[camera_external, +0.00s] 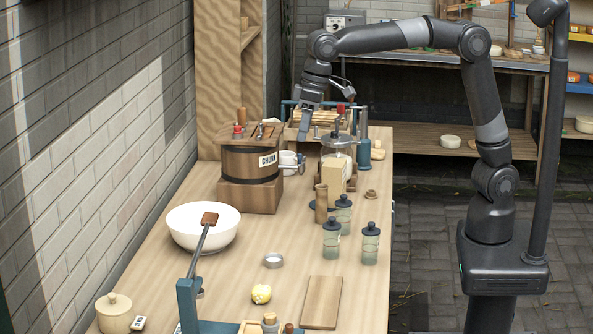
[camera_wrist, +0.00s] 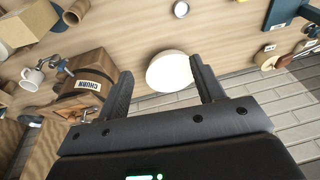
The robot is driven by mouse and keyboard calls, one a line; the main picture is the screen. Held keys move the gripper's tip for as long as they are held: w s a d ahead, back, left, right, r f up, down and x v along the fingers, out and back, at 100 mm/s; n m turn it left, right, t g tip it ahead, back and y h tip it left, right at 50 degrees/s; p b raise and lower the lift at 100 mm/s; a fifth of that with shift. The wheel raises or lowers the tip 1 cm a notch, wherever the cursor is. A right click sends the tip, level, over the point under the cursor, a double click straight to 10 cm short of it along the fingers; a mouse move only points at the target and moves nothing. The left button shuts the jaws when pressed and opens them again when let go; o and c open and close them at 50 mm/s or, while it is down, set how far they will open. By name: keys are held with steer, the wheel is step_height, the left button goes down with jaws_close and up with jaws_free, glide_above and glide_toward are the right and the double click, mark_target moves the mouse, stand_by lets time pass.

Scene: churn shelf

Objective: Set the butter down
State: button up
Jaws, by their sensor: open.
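My gripper (camera_external: 306,132) is open, above the far end of the wooden table (camera_external: 300,250), near a crate-like wooden rack. In the wrist view my gripper (camera_wrist: 165,88) has nothing between its fingers; the white bowl (camera_wrist: 172,70) shows well beyond them. I cannot tell for certain which thing is the butter. A small yellow lump (camera_external: 261,294) lies on the near part of the table, apart from my gripper. A pale tan block (camera_external: 336,178) stands near the middle; a similar block (camera_wrist: 26,22) shows in the wrist view.
The wooden box marked CHURN (camera_external: 250,165) stands left of my gripper, beside a white mug (camera_external: 288,160). Several lidded jars (camera_external: 332,240) stand along the right side. A flat board (camera_external: 322,302) lies at the near right. Bare tabletop lies around the metal ring (camera_external: 273,260).

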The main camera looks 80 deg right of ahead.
steer(key=s+d+t, duration=0.2)
steer(key=s+d, duration=1.1)
steer(key=s+d+f, duration=0.3)
steer(key=s+f, duration=0.1)
steer(key=s, duration=0.4)
steer(key=s+d+f+t+h, duration=0.1)
steer(key=s+d+f, duration=0.2)
steer(key=s, duration=0.4)
steer(key=shift+s+d+f, duration=0.35)
steer(key=shift+s+d, duration=0.05)
steer(key=shift+d, duration=0.4)
steer(key=shift+o, duration=0.6)
